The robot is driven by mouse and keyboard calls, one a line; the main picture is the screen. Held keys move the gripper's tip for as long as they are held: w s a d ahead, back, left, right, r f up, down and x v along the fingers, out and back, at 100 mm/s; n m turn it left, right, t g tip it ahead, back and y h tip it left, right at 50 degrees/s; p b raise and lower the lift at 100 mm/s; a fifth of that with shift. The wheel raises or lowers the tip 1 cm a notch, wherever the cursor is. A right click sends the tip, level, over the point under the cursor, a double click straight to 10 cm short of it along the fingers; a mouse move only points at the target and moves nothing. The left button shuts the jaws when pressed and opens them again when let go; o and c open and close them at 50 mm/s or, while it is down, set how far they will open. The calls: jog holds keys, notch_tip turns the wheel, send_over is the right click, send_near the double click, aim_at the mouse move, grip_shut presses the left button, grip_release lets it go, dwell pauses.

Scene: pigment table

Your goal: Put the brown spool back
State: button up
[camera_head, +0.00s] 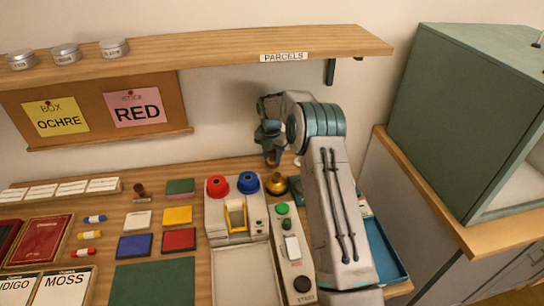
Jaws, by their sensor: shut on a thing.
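The brown spool (277,184) looks golden brown, round and small. It shows just below my gripper (273,160), to the right of the blue spool. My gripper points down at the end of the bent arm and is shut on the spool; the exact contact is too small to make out. A red spool (217,187) and a blue spool (248,183) sit on top of the pale machine (222,222), which has a yellow frame at its front. I cannot tell how high the brown spool is above the surface behind it.
A control box (290,263) with green buttons and a black knob stands right of the machine. A wooden shelf (220,52) overhangs the table's back. Colour pads, a brown-handled stamp (139,191) and cards lie left. A blue tray (384,250) is partly behind my arm.

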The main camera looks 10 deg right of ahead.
aim_at(271, 152)
jog(key=shift+f, duration=0.55)
jog(key=shift+f, duration=0.15)
jog(key=o, duration=1)
jog(key=r, duration=0.8)
jog(key=r+b, duration=0.1)
jog(key=r, duration=0.3)
jog(key=shift+s+a+r, duration=0.15)
jog(key=shift+s+a, duration=0.15)
